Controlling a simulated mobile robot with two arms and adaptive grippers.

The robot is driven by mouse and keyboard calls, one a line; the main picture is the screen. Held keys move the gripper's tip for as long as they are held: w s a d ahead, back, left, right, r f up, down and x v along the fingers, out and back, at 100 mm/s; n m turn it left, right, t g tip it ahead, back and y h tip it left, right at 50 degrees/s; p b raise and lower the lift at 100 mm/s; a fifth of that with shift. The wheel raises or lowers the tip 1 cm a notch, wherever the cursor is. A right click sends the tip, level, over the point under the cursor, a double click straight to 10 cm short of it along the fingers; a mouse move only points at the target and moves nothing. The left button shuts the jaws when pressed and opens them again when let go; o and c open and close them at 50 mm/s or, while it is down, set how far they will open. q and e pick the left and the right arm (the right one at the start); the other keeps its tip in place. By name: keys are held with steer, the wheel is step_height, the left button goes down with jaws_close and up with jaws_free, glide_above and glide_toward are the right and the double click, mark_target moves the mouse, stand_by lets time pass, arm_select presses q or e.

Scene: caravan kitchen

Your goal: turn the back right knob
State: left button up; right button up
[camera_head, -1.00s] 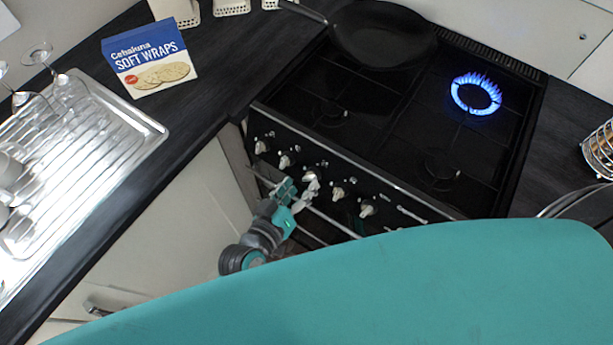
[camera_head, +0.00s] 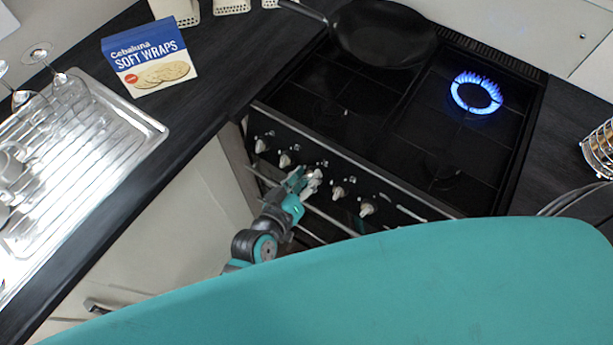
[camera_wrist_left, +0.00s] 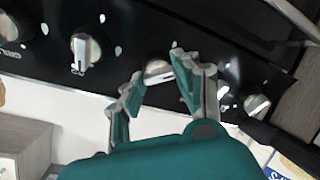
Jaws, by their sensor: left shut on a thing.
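The black stove front (camera_head: 395,192) has a row of pale knobs. My left gripper (camera_head: 308,180) is shut on the third knob from the left (camera_head: 315,176). In the left wrist view, this held knob (camera_wrist_left: 158,68) sits between the two teal and grey fingers of the gripper, partly hidden. The fourth knob (camera_head: 338,192) is just to the right of the gripper in the head view. The back right burner (camera_head: 476,93) is lit with a ring of blue flame. My right gripper is not in view.
A black frying pan (camera_head: 382,35) stands on the back left of the hob. Other knobs (camera_head: 285,160) flank the gripper closely. A box of soft wraps (camera_head: 150,58) stands on the dark worktop left of the stove. An oven rail (camera_head: 330,219) runs below the knobs.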

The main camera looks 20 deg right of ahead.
arm_select(q)
jaws_close()
steer(key=m+h, duration=0.1)
steer(key=m, duration=0.6)
steer(key=m+p, duration=0.1)
steer(key=m, duration=0.2)
steer(key=m+g, duration=0.1)
steer(key=m, duration=0.3)
steer(key=shift+g+h+p, duration=0.3)
steer(key=shift+p, duration=0.1)
steer(key=m+p, duration=0.2)
steer(key=m, duration=0.4)
steer(key=shift+s+m+g, duration=0.1)
steer(key=shift+m+g, duration=0.3)
steer(key=m+p, duration=0.2)
steer(key=m, duration=0.2)
steer(key=shift+g, duration=0.4)
steer(key=shift+m+p, duration=0.5)
steer(key=shift+m, duration=0.5)
steer(key=shift+f, duration=0.1)
